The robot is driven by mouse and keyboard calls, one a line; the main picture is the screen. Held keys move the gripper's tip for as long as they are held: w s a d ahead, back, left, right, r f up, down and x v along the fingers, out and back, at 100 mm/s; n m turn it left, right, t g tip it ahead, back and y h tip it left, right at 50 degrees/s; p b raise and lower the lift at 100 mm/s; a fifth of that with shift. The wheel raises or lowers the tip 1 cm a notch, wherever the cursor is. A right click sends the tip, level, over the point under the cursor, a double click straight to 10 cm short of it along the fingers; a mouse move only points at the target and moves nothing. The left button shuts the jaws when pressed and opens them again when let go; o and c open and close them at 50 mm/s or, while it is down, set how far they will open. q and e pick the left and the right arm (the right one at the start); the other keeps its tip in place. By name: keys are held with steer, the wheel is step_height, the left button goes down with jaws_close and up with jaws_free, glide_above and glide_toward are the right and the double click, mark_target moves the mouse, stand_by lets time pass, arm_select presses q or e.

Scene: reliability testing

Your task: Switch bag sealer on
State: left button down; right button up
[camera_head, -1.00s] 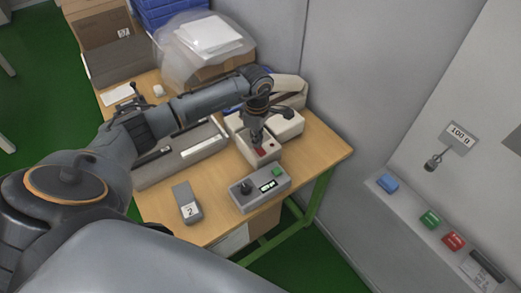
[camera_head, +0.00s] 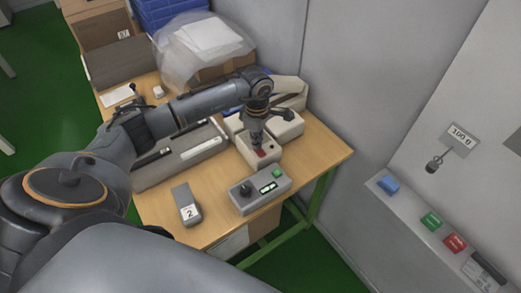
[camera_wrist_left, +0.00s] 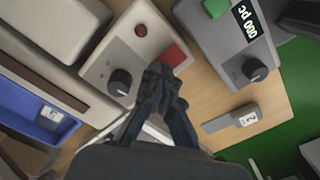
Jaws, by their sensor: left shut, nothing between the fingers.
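The bag sealer is a cream machine (camera_head: 285,125) on the wooden table, with a control panel in front. In the left wrist view its panel (camera_wrist_left: 97,68) bears a black knob (camera_wrist_left: 120,81), a round red lamp or button (camera_wrist_left: 141,30) and a square red switch (camera_wrist_left: 173,55). My left gripper (camera_head: 257,141) points down over this panel. In the left wrist view its closed, empty fingertips (camera_wrist_left: 164,70) are at the near edge of the red switch and overlap it slightly. I cannot tell whether they touch it. My right gripper is not in view.
A grey box (camera_head: 262,197) with a knob, display and green button stands just in front. A small grey device labelled 2 (camera_head: 186,204) lies left of it. A wall (camera_head: 345,90) closes the right side.

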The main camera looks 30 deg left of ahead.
arm_select(q)
steer(key=shift+r+p, duration=1.5)
steer(key=shift+r, duration=1.65)
